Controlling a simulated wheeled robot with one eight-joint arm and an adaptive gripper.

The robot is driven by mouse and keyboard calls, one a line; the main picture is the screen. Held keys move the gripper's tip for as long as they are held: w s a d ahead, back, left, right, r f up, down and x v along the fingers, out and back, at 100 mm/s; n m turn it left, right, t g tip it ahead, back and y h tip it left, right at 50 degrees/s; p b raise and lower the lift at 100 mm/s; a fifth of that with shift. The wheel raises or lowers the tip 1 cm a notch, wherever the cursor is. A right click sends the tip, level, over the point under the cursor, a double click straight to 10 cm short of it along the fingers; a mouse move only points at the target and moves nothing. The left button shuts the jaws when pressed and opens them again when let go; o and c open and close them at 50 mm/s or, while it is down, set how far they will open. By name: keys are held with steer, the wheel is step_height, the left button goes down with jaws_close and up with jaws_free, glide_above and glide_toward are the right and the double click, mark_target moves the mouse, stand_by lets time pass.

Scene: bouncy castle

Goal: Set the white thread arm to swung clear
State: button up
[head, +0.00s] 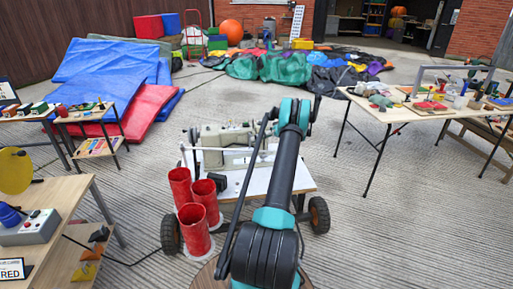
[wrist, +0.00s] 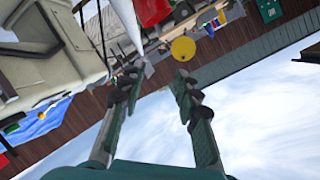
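The beige sewing machine (head: 225,140) stands on a wheeled cart in the middle of the head view, and its body fills the upper left of the wrist view (wrist: 45,75). A white thread arm (head: 207,148) shows as a thin bar across the machine's left side. In the wrist view a white tapering bar (wrist: 128,22), which looks like the same arm, comes down from the top towards my left finger. I cannot tell whether they touch. My gripper (wrist: 157,80) is open, with nothing between its fingers. In the head view my arm hides the gripper and part of the machine.
Red cylinders (head: 193,205) stand at the cart's front left. Cluttered tables stand left (head: 45,215) and right (head: 385,108). Blue and red mats (head: 110,75) and folded inflatable fabric (head: 285,68) lie behind. The concrete floor right of the cart is clear.

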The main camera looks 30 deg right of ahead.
steer(key=shift+r, duration=1.3)
